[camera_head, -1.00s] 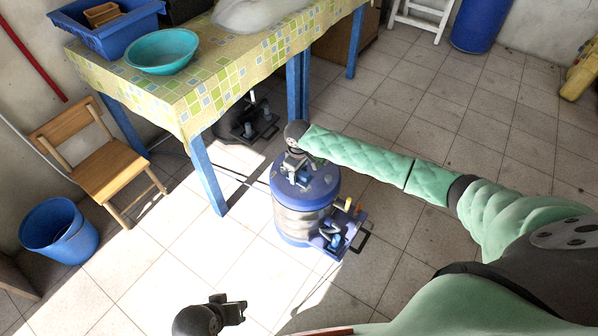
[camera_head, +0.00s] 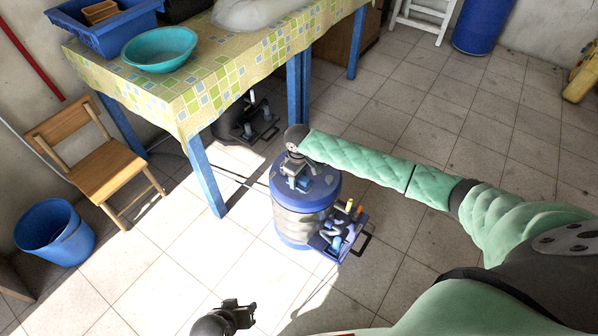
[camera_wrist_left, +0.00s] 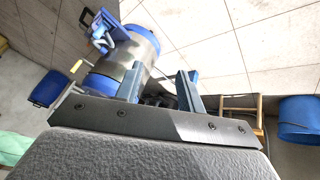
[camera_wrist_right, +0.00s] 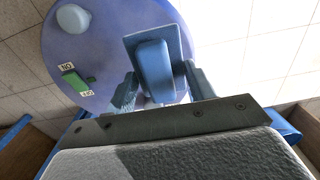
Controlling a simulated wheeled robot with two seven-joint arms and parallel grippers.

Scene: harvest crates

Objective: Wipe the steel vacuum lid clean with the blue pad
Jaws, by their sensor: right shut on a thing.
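The vacuum lid (camera_head: 322,188) is the round top of a canister standing on the floor. It looks blue-purple, with a grey knob and a green switch in the right wrist view (camera_wrist_right: 75,45). My right gripper (camera_head: 298,172) is over the lid, shut on the grip of the blue pad (camera_wrist_right: 152,62). The pad lies at the lid's edge side in the right wrist view; whether it touches cannot be told. Part of the lid is hidden by gripper and pad. My left gripper (camera_head: 238,314) is at the bottom of the head view, its fingers apart and empty in the left wrist view (camera_wrist_left: 160,88).
A wooden chair (camera_head: 105,172) and blue bucket (camera_head: 55,232) are at left. Floor in front is clear.

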